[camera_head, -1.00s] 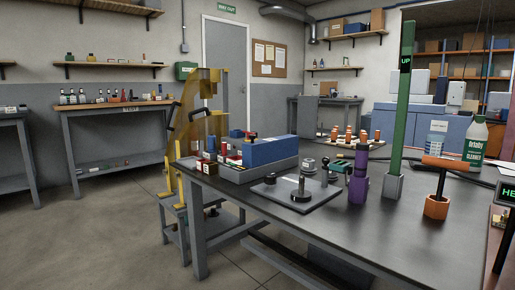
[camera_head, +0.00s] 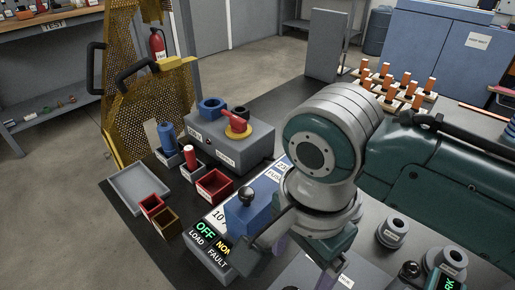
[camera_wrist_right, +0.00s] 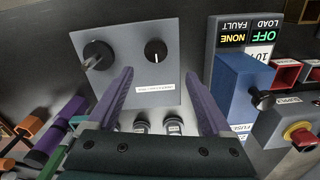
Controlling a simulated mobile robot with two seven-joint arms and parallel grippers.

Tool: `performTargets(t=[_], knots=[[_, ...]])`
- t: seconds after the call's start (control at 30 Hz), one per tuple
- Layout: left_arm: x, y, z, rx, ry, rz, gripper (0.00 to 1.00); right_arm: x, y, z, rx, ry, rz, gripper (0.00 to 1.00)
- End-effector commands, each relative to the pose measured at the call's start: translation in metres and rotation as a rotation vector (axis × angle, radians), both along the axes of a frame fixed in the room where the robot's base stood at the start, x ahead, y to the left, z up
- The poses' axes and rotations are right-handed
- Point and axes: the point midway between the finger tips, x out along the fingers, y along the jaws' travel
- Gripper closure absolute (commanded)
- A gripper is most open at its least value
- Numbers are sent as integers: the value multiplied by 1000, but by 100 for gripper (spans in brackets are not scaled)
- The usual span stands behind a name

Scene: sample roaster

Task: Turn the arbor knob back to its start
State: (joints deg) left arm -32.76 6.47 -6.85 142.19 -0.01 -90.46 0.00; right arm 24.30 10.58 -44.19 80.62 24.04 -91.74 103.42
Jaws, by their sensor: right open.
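In the right wrist view a grey plate (camera_wrist_right: 183,32) lies below my right gripper (camera_wrist_right: 158,75). It carries a round black knob (camera_wrist_right: 156,53) with a white mark on top, and a second black disc with a post (camera_wrist_right: 97,55) to its left. A small label sits below the marked knob; I cannot read it or tell which knob is the arbor knob. My right gripper's purple fingers are open and empty, their tips either side of the marked knob in the picture, apparently above it. In the head view my right arm hides the knobs. My left gripper is out of view.
Close by is a blue block (camera_head: 249,215) with a black ball knob, behind the OFF/LOAD/FAULT display (camera_head: 207,244). A grey box with a red switch (camera_head: 234,121) and red bins (camera_head: 214,185) stand beyond. Grey weights (camera_head: 392,232) stand at right.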

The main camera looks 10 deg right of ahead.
Motion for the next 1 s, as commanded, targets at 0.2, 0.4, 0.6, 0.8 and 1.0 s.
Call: performTargets(t=[0.2, 0.4, 0.6, 0.8, 1.0], knots=[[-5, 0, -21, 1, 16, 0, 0, 0, -1, -35, -4, 3, -4, 16], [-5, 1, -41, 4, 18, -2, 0, 1, 0, -73, -2, 0, -3, 16], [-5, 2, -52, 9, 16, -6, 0, 1, 0, -95, -1, 0, -2, 16], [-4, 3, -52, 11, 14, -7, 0, 1, 0, -98, 0, -1, -2, 16], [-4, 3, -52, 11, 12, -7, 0, 1, 0, -98, 0, -1, -2, 22]])
